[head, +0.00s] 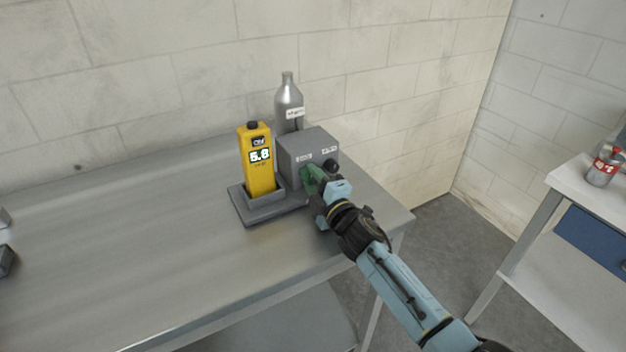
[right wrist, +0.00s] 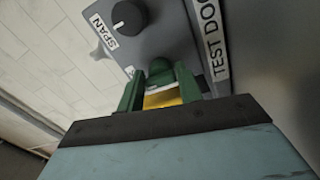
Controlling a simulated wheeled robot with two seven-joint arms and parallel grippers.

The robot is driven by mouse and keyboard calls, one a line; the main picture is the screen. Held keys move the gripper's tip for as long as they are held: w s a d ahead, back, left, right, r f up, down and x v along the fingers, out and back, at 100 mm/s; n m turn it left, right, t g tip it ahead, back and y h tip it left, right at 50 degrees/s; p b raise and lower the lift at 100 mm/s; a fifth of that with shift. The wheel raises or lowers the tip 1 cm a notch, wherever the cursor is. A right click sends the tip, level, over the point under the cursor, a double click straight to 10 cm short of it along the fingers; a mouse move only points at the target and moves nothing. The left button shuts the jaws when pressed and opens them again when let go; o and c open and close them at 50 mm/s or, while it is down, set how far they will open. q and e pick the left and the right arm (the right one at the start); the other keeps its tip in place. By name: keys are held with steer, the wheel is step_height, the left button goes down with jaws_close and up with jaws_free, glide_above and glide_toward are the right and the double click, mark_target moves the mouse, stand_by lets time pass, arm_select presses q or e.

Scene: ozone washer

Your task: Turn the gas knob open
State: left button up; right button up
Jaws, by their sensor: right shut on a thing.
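The grey dock box (head: 308,150) stands on the metal bench, with a black knob (head: 331,165) on its front. In the right wrist view this black knob (right wrist: 130,17) has a white pointer line and a "SPAN" label beside it. My right gripper (head: 311,180) is at the lower front of the box. In the right wrist view its green fingers (right wrist: 160,85) are shut on a rounded green knob (right wrist: 160,68), apparently the gas knob. The knob's label and most of its body are hidden between the fingers. My left gripper is not in view.
A silver gas bottle (head: 288,100) stands behind. The bench (head: 130,250) is mostly clear.

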steer(key=shift+s+f, duration=0.1)
steer(key=shift+f, duration=0.2)
steer(key=o, duration=0.6)
steer(key=shift+o, duration=1.1)
steer(key=shift+r, duration=0.15)
steer(key=p+v, duration=0.1)
steer(key=v, duration=1.2)
steer(key=shift+s+p, duration=0.15)
steer(key=shift+p, duration=0.2)
